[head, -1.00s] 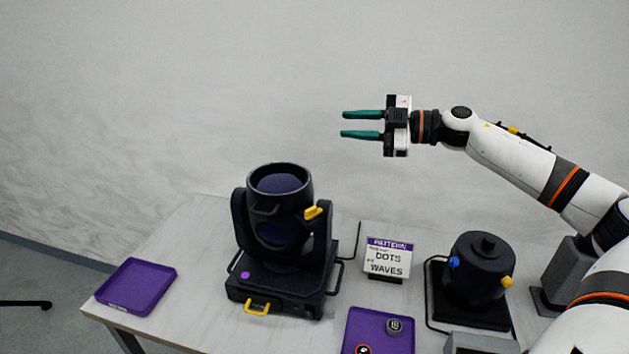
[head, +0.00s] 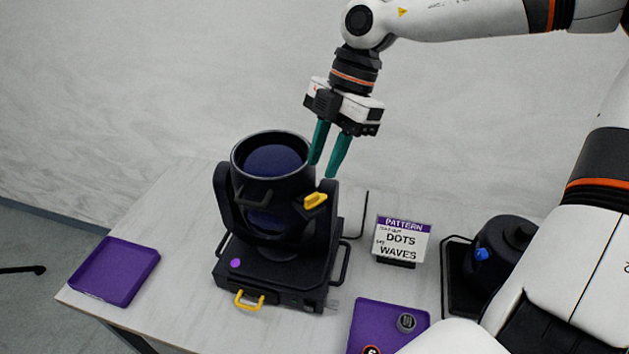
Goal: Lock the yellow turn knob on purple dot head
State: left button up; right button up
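The purple dot head is a black moving-head light (head: 270,215) on the table, with a purple dot (head: 235,262) on its base. Its yellow turn knob (head: 315,200) sticks out at the right of the round can, tilted. My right gripper (head: 322,169) comes from above with its green fingers pointing down. The fingertips are just above the knob, near the can's rim, with a gap between them and nothing held. I cannot tell whether they touch the can. My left gripper is not in view.
A sign (head: 401,239) reading dots and waves stands right of the head. A second black fixture (head: 499,252) with a blue knob is partly hidden by my arm. Purple trays lie at the left (head: 115,271) and front (head: 372,326); the front one holds small round parts. A yellow handle (head: 249,300) is on the base front.

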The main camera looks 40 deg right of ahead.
aim_at(311, 196)
jog(key=x, duration=0.4)
jog(key=shift+w+f, duration=0.15)
jog(key=shift+f, duration=0.25)
jog(key=shift+a+f+p, duration=0.3)
jog(key=shift+a+f, duration=0.05)
jog(key=shift+f, duration=0.3)
jog(key=shift+c, duration=0.3)
grip_shut()
